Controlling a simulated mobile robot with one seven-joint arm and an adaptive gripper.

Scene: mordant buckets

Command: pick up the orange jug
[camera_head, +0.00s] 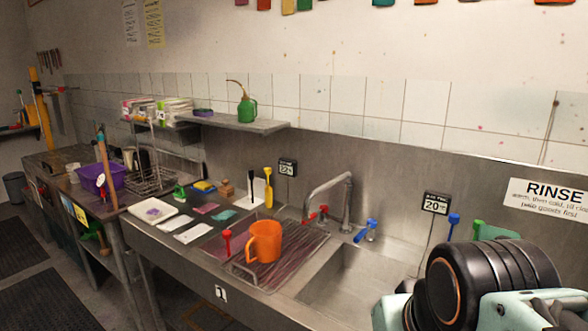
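The orange jug (265,241) stands upright on the ribbed draining area (283,270) just left of the sink basin. Its handle faces left and its open top faces up. Nothing covers it in the head view. Part of my arm, black and pale green, fills the lower right corner, well to the right of the jug. My gripper's fingers do not show.
A red-handled tool (226,243) is close left of the jug. The faucet (328,195) rises behind it to the right, beside the open sink basin (355,275). Yellow (268,186) and black (251,187) upright tools stand behind. A shelf (235,123) holds a green can (247,110).

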